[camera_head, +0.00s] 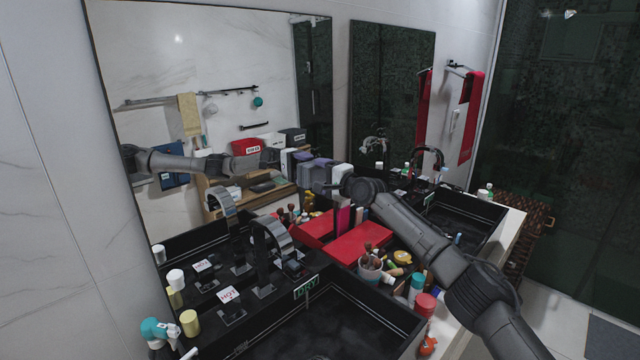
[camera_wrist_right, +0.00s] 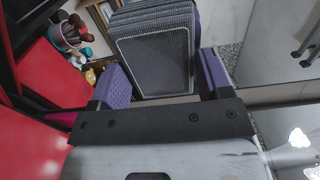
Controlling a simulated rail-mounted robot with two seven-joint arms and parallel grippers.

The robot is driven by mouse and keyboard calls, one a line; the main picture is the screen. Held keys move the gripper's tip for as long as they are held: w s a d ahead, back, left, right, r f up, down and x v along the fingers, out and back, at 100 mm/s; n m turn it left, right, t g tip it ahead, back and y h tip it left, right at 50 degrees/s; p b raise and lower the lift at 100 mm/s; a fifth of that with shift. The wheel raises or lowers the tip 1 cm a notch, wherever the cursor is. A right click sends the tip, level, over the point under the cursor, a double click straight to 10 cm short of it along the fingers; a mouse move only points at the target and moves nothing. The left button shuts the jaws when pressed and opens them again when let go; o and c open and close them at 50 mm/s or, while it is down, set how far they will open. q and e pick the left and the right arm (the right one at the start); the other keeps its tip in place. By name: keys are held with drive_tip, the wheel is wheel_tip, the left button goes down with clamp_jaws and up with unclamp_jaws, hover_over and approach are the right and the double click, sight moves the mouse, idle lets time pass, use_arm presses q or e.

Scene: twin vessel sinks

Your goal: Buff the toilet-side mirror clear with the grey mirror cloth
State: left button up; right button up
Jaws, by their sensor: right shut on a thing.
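The large frameless-looking mirror (camera_head: 225,60) fills the left wall, and a narrower dark mirror (camera_head: 392,90) hangs to its right. Which one is toilet-side I cannot tell. My right gripper (camera_head: 320,172) reaches up from the lower right to the large mirror's lower right part. In the right wrist view its two purple fingers are shut on the grey mirror cloth (camera_wrist_right: 155,62), a textured grey pad with a pale border. Whether the pad touches the glass I cannot tell. My arm's reflection shows in the large mirror. My left gripper is not in view.
Below the mirror are a red box (camera_head: 360,244), a cup of brushes (camera_head: 372,270) and several small bottles. A second sink (camera_head: 465,222) lies right. A red towel (camera_head: 470,118) hangs beyond.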

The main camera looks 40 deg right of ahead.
drive_tip(key=shift+d+f+b, duration=0.15)
drive_tip(key=shift+d+b, duration=0.45)
drive_tip(key=a+r+p, duration=0.1)
drive_tip(key=p, duration=0.3)
drive_tip(key=a+r+p, duration=0.1)
drive_tip(key=p, duration=0.3)
drive_tip(key=shift+a+r, duration=0.2)
drive_tip(key=shift+r, duration=0.2)
